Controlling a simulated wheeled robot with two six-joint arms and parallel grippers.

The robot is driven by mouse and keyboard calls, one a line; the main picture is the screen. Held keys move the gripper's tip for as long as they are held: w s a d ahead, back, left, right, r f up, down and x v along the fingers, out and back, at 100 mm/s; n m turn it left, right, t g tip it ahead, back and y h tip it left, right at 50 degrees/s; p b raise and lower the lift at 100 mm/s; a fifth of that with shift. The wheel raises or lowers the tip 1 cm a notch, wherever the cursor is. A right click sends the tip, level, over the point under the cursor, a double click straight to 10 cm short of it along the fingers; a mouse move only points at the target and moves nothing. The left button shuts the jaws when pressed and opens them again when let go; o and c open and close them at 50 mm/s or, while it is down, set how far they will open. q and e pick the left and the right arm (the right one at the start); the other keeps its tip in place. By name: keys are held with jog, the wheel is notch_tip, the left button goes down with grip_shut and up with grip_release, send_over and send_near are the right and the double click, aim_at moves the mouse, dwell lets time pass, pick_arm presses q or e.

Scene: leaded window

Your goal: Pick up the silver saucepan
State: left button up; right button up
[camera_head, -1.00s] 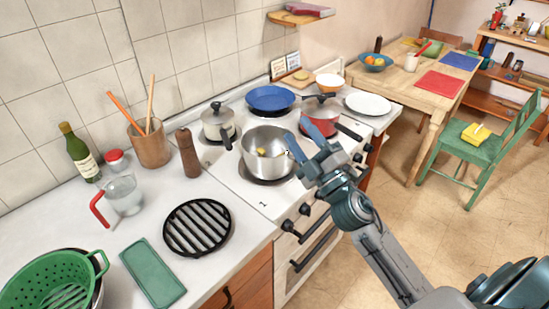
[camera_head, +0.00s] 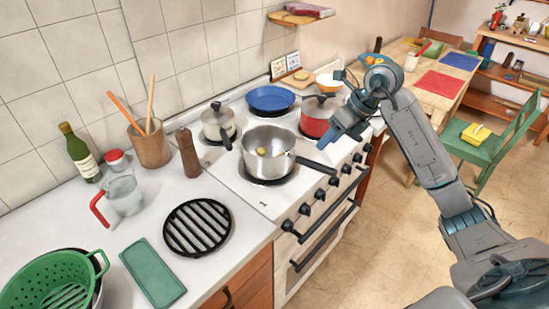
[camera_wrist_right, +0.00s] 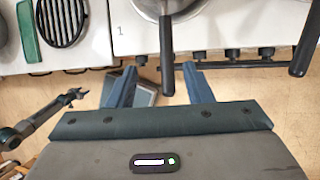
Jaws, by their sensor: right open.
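The silver saucepan (camera_head: 268,165) stands on the front of the stove, with a small yellowish thing inside. Its black handle (camera_head: 316,168) points right and toward the front edge. My right gripper (camera_head: 338,130) is above and right of the pan, with its fingers pointing down. In the right wrist view, my right gripper (camera_wrist_right: 158,78) is open, and the saucepan handle (camera_wrist_right: 167,60) shows between its two fingers, not gripped. The pan's rim is cut off at the top there. What looks like my left gripper (camera_wrist_right: 68,99) shows small at the left of that view.
A red pot (camera_head: 316,118) stands behind the saucepan, close to my right gripper. A lidded pot (camera_head: 218,125) and a blue pan (camera_head: 270,97) stand on other burners. Stove knobs (camera_head: 305,209) line the front edge. A black trivet (camera_head: 198,228) lies on the left counter.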

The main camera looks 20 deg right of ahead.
aim_at(312, 162)
jog(key=x, duration=0.1)
jog(key=p+x, duration=0.1)
jog(key=x, duration=0.1)
jog(key=d+p+x, duration=0.1)
jog(key=x, duration=0.1)
jog(key=shift+f, duration=0.15)
jog(key=p+x, duration=0.3)
jog(key=x, duration=0.1)
jog(key=shift+w+a+f, duration=0.2)
jog(key=shift+w+a, duration=0.05)
jog(key=shift+w+f, duration=0.1)
jog(key=shift+f, duration=0.3)
jog(key=shift+f+b, duration=0.2)
jog(key=shift+b, duration=0.25)
grip_shut()
